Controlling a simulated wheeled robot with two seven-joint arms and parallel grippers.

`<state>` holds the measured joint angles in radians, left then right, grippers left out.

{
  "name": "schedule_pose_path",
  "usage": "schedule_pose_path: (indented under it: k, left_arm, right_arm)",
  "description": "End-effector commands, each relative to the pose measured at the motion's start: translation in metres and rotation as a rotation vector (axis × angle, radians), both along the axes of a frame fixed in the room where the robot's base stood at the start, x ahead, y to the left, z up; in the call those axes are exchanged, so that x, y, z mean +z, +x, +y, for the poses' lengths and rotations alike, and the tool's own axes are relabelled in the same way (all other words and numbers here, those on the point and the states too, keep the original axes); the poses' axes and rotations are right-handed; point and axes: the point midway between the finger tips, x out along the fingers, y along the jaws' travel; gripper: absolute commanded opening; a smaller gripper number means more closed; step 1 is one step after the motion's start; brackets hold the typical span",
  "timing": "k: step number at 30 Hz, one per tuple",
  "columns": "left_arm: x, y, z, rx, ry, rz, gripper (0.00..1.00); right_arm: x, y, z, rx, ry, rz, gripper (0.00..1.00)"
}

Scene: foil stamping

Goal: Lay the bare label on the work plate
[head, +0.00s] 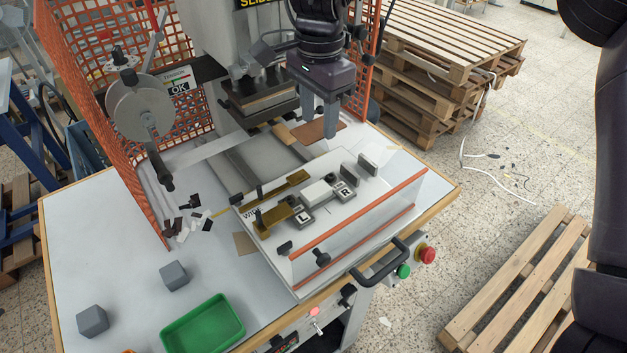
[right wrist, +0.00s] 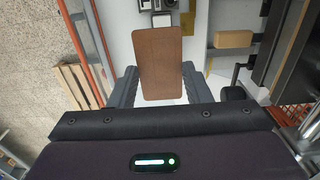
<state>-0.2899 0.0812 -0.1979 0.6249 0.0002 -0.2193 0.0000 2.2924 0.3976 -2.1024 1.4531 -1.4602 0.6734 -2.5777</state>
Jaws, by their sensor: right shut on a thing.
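The bare label, a plain brown rectangle (head: 320,130), is at my right gripper (head: 331,122) at the back of the bench, under the press side. In the right wrist view the brown label (right wrist: 160,62) lies between the two fingers (right wrist: 161,88), which are shut on it. My fingers hide part of it in the head view. The pale work plate (head: 340,168), carrying blocks marked L (head: 304,216) and R (head: 345,191), is nearer the front, below the gripper in the picture. My left gripper is not in view.
A clear guard with orange edges (head: 358,213) stands along the plate's front. The press head (head: 258,95) is close left of the gripper. A tan block (head: 285,135) lies beside the label. A green tray (head: 203,325) and grey cubes (head: 174,275) occupy the front left.

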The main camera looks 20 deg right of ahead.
Motion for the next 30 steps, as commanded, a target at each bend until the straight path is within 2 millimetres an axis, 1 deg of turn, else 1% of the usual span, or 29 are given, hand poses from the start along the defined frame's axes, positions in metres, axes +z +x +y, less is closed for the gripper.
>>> schedule_pose_path:
  k: [1, 3, 6, 9, 12, 16, 19, 24, 27, 30]
  left_arm:
    - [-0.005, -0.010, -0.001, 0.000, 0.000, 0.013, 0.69]
    - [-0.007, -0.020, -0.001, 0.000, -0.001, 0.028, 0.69]
    - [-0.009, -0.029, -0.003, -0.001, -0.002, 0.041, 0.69]
    - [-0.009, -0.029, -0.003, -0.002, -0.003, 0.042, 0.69]
    - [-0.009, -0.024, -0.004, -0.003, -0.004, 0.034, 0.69]
    - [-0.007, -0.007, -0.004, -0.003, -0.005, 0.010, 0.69]
    - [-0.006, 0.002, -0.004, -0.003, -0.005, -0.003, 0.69]
    - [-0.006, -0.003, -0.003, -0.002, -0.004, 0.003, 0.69]
    - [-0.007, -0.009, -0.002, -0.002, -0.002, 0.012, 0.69]
    - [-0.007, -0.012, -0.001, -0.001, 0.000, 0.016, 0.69]
  right_arm:
    - [-0.019, -0.001, 0.000, -0.001, 0.004, 0.008, 0.23]
    - [-0.037, -0.001, 0.000, 0.000, 0.004, 0.008, 0.23]
    - [-0.064, -0.002, 0.000, -0.001, 0.003, 0.009, 0.23]
    - [-0.088, -0.002, 0.000, -0.001, 0.003, 0.007, 0.23]
    - [-0.106, -0.001, 0.000, -0.002, 0.002, 0.005, 0.23]
    - [-0.119, -0.001, 0.000, -0.001, 0.002, 0.002, 0.23]
    - [-0.127, -0.001, 0.000, -0.001, 0.001, 0.001, 0.23]
    - [-0.152, -0.001, 0.000, -0.002, 0.002, 0.004, 0.23]
    - [-0.159, -0.001, -0.001, -0.002, 0.001, 0.001, 0.23]
    - [-0.159, 0.000, -0.001, -0.002, 0.000, -0.001, 0.23]
